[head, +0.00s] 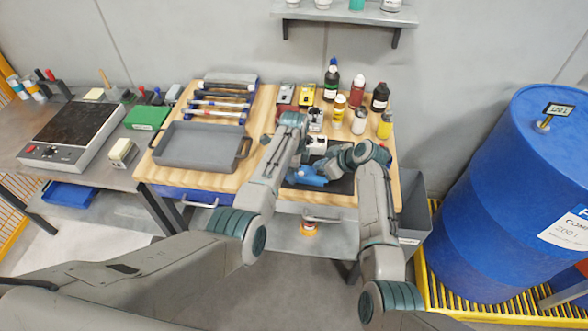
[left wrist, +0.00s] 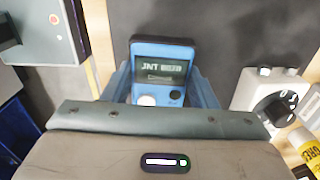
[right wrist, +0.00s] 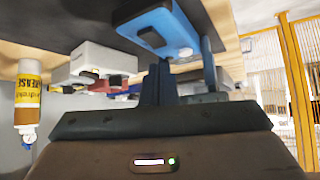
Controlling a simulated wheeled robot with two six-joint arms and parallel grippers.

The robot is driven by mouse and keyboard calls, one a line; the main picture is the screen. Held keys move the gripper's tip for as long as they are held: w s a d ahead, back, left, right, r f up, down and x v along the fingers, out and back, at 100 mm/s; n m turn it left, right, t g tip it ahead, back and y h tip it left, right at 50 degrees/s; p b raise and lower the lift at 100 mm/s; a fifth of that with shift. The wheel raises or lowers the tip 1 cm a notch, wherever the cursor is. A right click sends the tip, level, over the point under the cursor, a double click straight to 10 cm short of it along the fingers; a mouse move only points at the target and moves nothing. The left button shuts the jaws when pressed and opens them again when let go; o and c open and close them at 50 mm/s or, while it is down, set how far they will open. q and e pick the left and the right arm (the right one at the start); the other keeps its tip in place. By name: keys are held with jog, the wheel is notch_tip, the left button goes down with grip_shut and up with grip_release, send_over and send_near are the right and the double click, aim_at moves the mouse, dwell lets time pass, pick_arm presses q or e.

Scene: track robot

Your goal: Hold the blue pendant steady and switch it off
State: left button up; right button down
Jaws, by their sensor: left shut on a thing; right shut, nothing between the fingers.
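The blue pendant (left wrist: 178,52) sits between the fingers of my left gripper (left wrist: 163,88), which is shut on it. Its dark screen is lit and reads "JNT". A white round button and a small dark knob show below the screen. The pendant also shows at the top of the right wrist view (right wrist: 140,22), tilted, with the white button on its face. My right gripper (right wrist: 158,72) is shut and empty, its fingertips just below the pendant in that view. Whether they touch it I cannot tell. In the head view my arms partly hide this spot.
A grey tray (head: 196,150) lies left on the wooden worktop, with several tools behind it. Several bottles (head: 357,90) stand at the back right. A white device with a black knob (left wrist: 274,102) is near the pendant. A blue drum (head: 500,190) stands right of the bench.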

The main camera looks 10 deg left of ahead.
aim_at(320, 173)
jog(key=shift+f, duration=0.1)
jog(key=shift+f, duration=0.7)
jog(key=shift+r, duration=3.05)
pick_arm(q)
jog(key=o, duration=1.4)
jog(key=shift+c, duration=0.2)
